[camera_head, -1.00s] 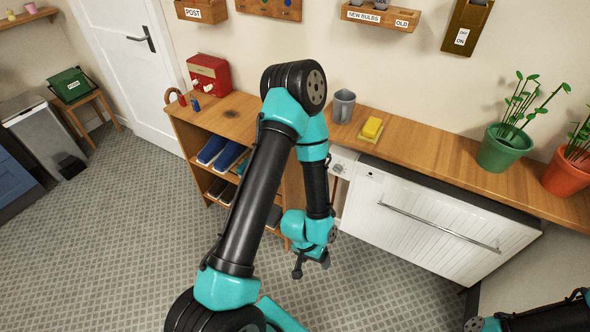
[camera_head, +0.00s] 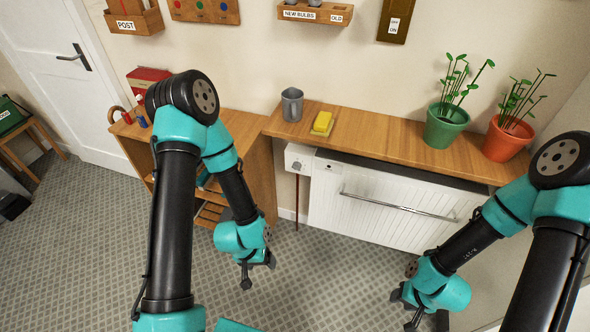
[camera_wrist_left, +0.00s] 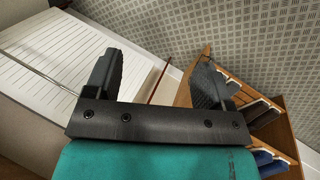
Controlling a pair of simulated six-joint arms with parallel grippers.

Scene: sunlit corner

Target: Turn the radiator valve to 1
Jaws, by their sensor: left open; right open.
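The radiator valve (camera_head: 298,158) is a small white block with a round dial at the left end of the white radiator (camera_head: 375,195), just below the wooden shelf. Its number marks are too small to read. A brown pipe (camera_head: 297,200) runs down from it. My left gripper (camera_head: 258,272) is open and empty, in front of and below the valve, to its left, and apart from it. In the left wrist view the radiator (camera_wrist_left: 45,75) lies left and the pipe (camera_wrist_left: 155,82) shows between the open fingers; I cannot make out the valve there. My right gripper (camera_head: 405,308) is open and empty, low before the radiator.
A rail (camera_head: 400,206) crosses the radiator front. A wooden shoe rack (camera_head: 262,170) stands left of the valve. The floor between the arms is clear.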

